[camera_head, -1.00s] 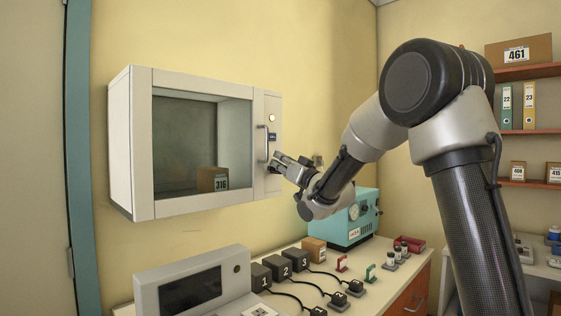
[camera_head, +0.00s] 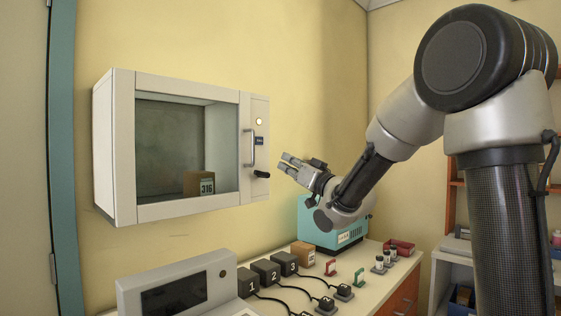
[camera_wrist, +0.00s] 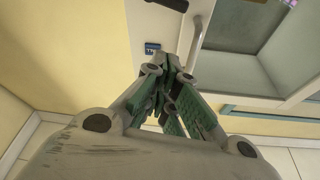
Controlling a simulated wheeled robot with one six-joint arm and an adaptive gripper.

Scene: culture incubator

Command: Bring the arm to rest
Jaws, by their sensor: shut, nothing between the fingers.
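My gripper (camera_head: 288,163) is in the air just right of the wall incubator (camera_head: 120,150), apart from its front. In the wrist view my gripper (camera_wrist: 172,65) shows its fingers drawn together with nothing between them. The incubator door is closed, with a vertical handle (camera_head: 249,148) and a small black knob or latch (camera_head: 262,174) below it. A brown box marked 316 (camera_head: 195,184) is behind the glass.
Below is a bench with numbered dark blocks (camera_head: 267,271), a grey device with a screen (camera_head: 180,290), a teal machine (camera_head: 318,227) under my arm, and small vials (camera_head: 383,262). Shelves (camera_head: 455,200) stand at the right. The wall between incubator and arm is clear.

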